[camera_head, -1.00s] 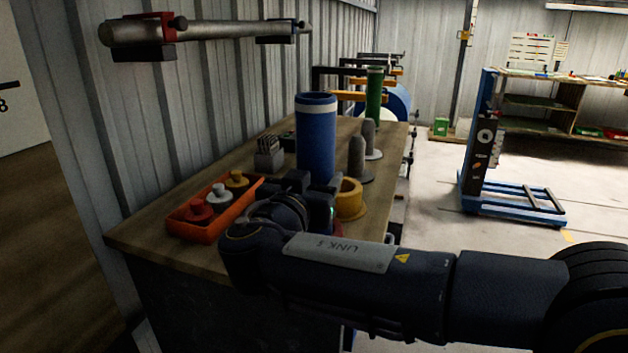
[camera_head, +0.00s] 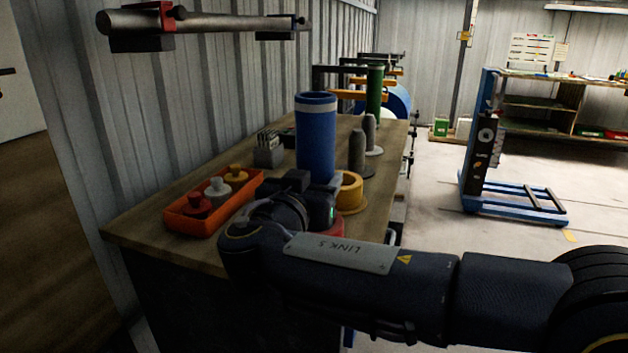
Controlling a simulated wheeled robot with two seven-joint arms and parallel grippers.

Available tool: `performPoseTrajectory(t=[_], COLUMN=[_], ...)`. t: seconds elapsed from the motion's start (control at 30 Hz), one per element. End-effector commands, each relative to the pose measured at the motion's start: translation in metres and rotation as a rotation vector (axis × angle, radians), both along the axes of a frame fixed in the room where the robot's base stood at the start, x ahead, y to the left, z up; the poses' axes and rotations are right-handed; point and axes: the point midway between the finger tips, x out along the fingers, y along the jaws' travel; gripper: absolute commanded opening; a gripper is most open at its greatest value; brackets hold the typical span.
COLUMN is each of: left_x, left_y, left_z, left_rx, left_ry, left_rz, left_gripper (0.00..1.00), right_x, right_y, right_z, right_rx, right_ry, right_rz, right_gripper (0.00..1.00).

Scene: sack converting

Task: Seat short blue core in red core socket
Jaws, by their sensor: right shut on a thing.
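The short blue core (camera_head: 316,140) is a blue cylinder with a pale band near its top, standing upright above the bench in the middle of the view. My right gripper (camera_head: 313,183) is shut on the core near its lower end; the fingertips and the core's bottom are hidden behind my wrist. The red core socket (camera_head: 331,229) shows only as a small red curved edge beside my wrist. I cannot tell whether the core touches it. My left gripper is not in view.
A yellow socket (camera_head: 351,194) stands just right of the core. Grey posts (camera_head: 357,155) and a green core (camera_head: 374,95) stand behind. An orange tray (camera_head: 212,219) with red, white and yellow plugs lies left on the wooden bench (camera_head: 150,222). A corrugated wall bounds the left.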

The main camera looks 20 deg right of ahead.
Motion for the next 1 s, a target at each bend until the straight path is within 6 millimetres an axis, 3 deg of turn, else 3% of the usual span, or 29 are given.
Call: performPoseTrajectory(t=[0.17,0.2,0.37,0.7,1.0], left_x=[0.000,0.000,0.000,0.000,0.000], left_y=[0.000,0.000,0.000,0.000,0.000], left_z=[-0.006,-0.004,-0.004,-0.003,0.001], left_rx=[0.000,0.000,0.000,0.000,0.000], left_ry=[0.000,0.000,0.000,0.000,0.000], left_rz=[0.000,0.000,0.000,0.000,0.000], left_gripper=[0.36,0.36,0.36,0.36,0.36], right_x=[0.000,0.000,0.000,-0.004,-0.044], right_y=[0.000,0.000,0.000,0.004,0.031], right_z=[-0.004,-0.002,-0.002,-0.003,-0.002], right_rx=[0.001,0.001,0.000,0.001,0.001], right_ry=[-0.003,-0.003,-0.001,0.001,-0.001], right_rz=[0.000,0.000,0.000,0.002,0.005], right_gripper=[0.17,0.62,0.82,0.82,0.82])
